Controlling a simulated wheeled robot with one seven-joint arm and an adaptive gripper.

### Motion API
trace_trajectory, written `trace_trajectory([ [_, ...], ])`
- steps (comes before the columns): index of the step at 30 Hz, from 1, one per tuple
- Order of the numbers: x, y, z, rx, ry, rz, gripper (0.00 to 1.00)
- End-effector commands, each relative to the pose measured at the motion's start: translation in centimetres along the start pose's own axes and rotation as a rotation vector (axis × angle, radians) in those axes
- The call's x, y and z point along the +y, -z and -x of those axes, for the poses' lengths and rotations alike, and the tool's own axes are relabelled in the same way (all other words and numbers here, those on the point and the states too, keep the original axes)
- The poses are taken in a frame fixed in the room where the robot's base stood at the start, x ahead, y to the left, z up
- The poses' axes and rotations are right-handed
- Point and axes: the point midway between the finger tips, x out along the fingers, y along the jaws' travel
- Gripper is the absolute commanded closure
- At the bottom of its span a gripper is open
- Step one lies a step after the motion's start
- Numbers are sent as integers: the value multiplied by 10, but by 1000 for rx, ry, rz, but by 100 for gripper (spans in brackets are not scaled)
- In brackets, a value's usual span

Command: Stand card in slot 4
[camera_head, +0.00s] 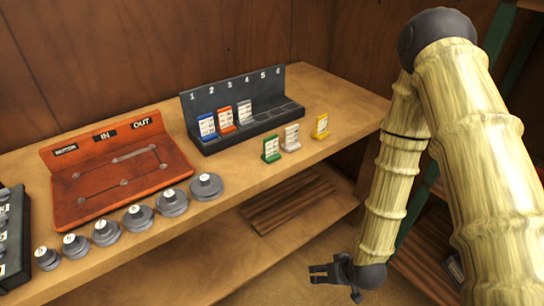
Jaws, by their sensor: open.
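The dark card rack (260,130) stands on the wooden bench with slots numbered 1 to 6. Slots 4, 5 and 6 look empty. In front of the rack, a green card (271,149), a grey-white card (291,137) and a yellow card (320,126) stand upright on the bench. My gripper (325,274) is open and empty, low and in front of the bench, well apart from the cards.
A red-brown board (80,205) marked IN and OUT lies left of the rack. Several round grey weights (138,217) line the bench's front. A dark box (10,240) is at the far left. A lower shelf (200,262) lies under the bench top.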

Motion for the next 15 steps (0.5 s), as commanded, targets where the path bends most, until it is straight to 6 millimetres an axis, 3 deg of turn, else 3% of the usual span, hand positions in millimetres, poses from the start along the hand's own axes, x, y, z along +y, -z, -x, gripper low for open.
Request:
trace_trajectory([
  [1, -6, 33, 3, 64, 21, 26, 27],
  [6, -28, 129, 26, 253, 91, 119, 27],
  [12, -60, 235, 74, 473, 164, 239, 27],
  [15, -76, 277, 102, 570, 196, 296, 27],
])
